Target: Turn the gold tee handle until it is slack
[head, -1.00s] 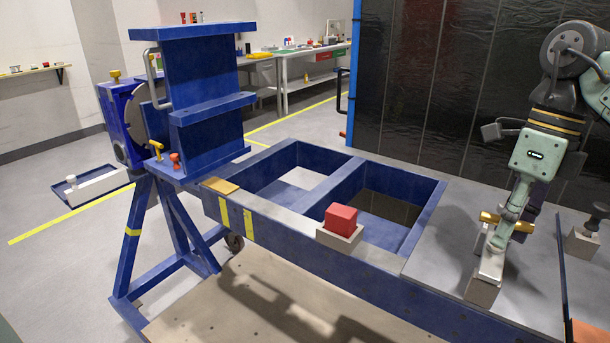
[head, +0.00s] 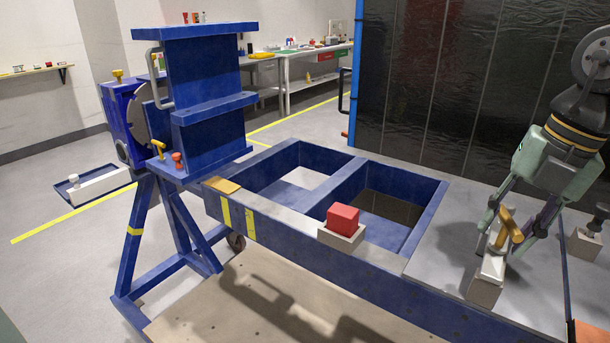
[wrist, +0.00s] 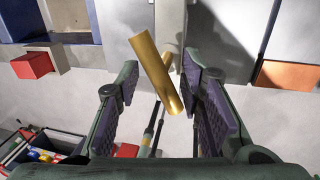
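The gold tee handle (head: 509,231) stands on a pale grey block (head: 487,279) at the right of the bench. In the wrist view its crossbar (wrist: 155,70) lies diagonally between the fingertips. My gripper (head: 514,226) points down over the handle with its fingers spread on either side. In the wrist view the purple finger pads of my gripper (wrist: 161,80) stand apart, with a gap to the bar on both sides. The handle's stem is mostly hidden under the bar.
A red block (head: 342,218) sits in a grey holder on the blue frame (head: 423,215). Another block with a dark knob (head: 585,243) stands close to the right of my gripper. Smaller gold knobs show on the blue stand (head: 205,95) at left.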

